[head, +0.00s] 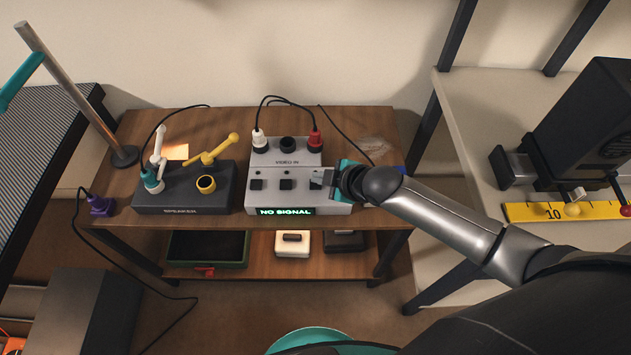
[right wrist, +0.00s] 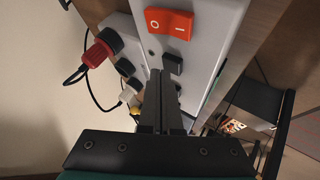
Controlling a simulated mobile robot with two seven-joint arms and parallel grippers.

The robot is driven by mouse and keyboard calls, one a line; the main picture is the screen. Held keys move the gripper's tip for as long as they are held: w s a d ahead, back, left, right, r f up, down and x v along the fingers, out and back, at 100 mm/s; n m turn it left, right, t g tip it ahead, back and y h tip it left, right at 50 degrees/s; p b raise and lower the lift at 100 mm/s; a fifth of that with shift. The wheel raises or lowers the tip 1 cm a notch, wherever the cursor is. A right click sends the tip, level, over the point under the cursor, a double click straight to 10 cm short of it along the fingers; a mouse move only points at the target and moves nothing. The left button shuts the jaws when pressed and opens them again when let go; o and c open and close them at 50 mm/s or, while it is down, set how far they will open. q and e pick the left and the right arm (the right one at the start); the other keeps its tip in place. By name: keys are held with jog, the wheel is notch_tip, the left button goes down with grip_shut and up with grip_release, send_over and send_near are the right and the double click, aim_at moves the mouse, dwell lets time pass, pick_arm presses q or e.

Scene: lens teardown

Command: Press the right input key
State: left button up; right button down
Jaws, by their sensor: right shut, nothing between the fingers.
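A grey input box (head: 264,206) stands on the wooden shelf, its green-lettered display (head: 285,212) reading "NO SIGNAL". Its left key (head: 256,185) and middle key (head: 286,184) are black squares. The right key (right wrist: 173,63) shows in the right wrist view as a black block beside an orange-red rocker switch (right wrist: 168,21). In the head view my right gripper (head: 321,180) covers that area and hides the switch. The right gripper (right wrist: 162,76) is shut and empty, its tips close to the right key. I cannot tell whether they touch it. My left gripper is not in view.
White and red plugs (head: 315,140) stand in a raised panel behind the keys. A dark speaker box (head: 185,201) with a yellow lever sits to the left, near a metal pole (head: 76,92). A yellow ruler (head: 528,212) lies on the right-hand bench.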

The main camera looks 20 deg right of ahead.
aim_at(320, 186)
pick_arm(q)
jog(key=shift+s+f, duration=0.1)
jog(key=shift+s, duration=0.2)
pick_arm(e)
jog(key=shift+f, duration=0.25)
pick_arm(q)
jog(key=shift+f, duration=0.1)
pick_arm(e)
jog(key=shift+f, duration=0.2)
dwell(0.5)
jog(key=shift+r+p, duration=0.9)
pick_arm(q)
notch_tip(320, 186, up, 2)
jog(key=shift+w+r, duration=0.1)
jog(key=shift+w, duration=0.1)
pick_arm(e)
jog(key=shift+r, duration=0.15)
notch_tip(320, 186, up, 5)
jog(key=p, duration=0.5)
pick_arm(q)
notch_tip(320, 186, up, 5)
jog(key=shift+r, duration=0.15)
pick_arm(e)
jog(key=shift+f, duration=0.2)
